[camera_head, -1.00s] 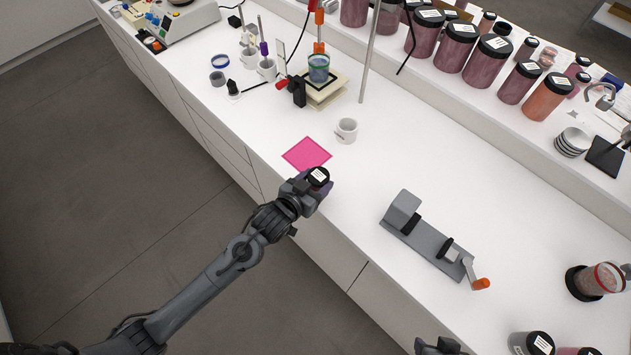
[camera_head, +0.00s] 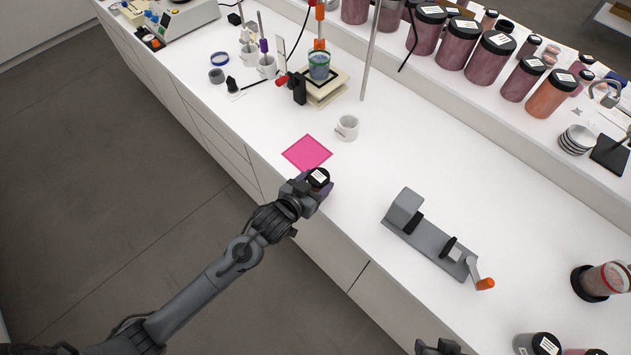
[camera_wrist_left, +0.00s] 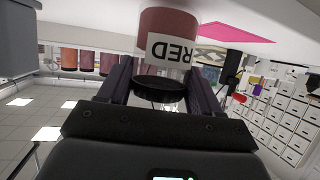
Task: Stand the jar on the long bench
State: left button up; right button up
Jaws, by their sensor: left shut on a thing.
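My left gripper (camera_head: 312,187) is shut on a small jar with a black lid and a white label on top (camera_head: 318,178). It is at the front edge of the long white bench (camera_head: 345,195), just below the pink square. In the left wrist view the jar (camera_wrist_left: 168,35) is dark red with a white label reading "RED", between the two fingers of the gripper (camera_wrist_left: 160,85). Whether the jar touches the bench top cannot be told. Part of my right gripper (camera_head: 438,347) shows at the bottom edge; its fingers are not clear.
A pink square (camera_head: 307,153) lies on the bench beside the jar. A white mug (camera_head: 347,128) stands behind it. A grey cranked device (camera_head: 430,232) is to the right. Large pigment jars (camera_head: 458,44) line the back shelf. The bench between mug and device is clear.

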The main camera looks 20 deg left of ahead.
pick_arm(q)
jog(key=shift+f, duration=0.45)
jog(key=o, duration=1.2)
